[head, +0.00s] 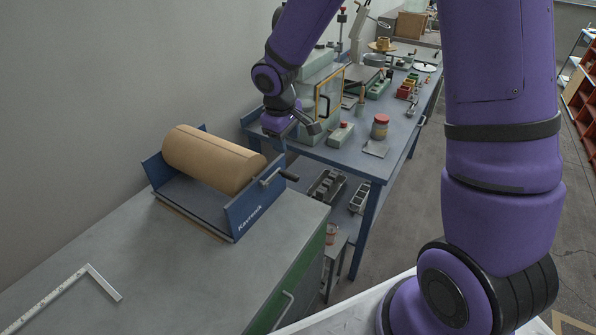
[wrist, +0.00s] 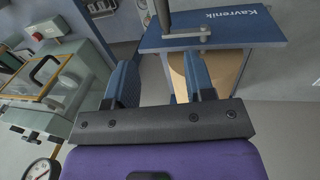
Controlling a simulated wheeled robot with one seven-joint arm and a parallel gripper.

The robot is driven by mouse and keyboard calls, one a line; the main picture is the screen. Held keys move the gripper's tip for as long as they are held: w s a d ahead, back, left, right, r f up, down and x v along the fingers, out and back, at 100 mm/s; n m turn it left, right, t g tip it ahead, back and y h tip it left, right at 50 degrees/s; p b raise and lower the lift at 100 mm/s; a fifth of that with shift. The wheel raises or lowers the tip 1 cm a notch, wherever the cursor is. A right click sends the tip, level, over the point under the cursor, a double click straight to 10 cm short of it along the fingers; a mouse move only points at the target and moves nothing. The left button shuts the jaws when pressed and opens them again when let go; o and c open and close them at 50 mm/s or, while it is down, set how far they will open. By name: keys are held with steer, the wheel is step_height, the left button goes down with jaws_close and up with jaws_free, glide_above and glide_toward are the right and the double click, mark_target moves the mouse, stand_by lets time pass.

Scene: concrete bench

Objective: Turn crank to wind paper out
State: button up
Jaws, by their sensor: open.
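The brown paper roll (head: 210,158) lies in a blue holder (head: 255,212) with a "Kavrenik" label, on the grey bench at left. The crank (head: 270,178) is on the holder's right side panel, its black handle (head: 290,176) pointing right. My gripper (head: 300,122) hangs above and behind the crank, apart from it. In the wrist view my gripper (wrist: 157,65) is open and empty, with two blue fingers. The crank's grey arm (wrist: 185,36) and dark handle (wrist: 163,14) show beyond the fingertips, with the roll (wrist: 222,68) partly hidden behind the right finger.
A white angle ruler (head: 75,285) lies on the front bench. Behind is a blue table (head: 345,152) with a pale green machine (head: 320,80), a red-lidded jar (head: 380,126) and several small items. The bench front left of the holder is mostly clear.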

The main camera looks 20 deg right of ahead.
mark_target(289, 174)
steer(key=f, duration=0.4)
steer(key=w+d+f, duration=0.1)
steer(key=f, duration=0.8)
steer(key=shift+w+d+f, duration=0.15)
steer(key=shift+w, duration=0.2)
steer(key=shift+c, duration=0.4)
jaws_close()
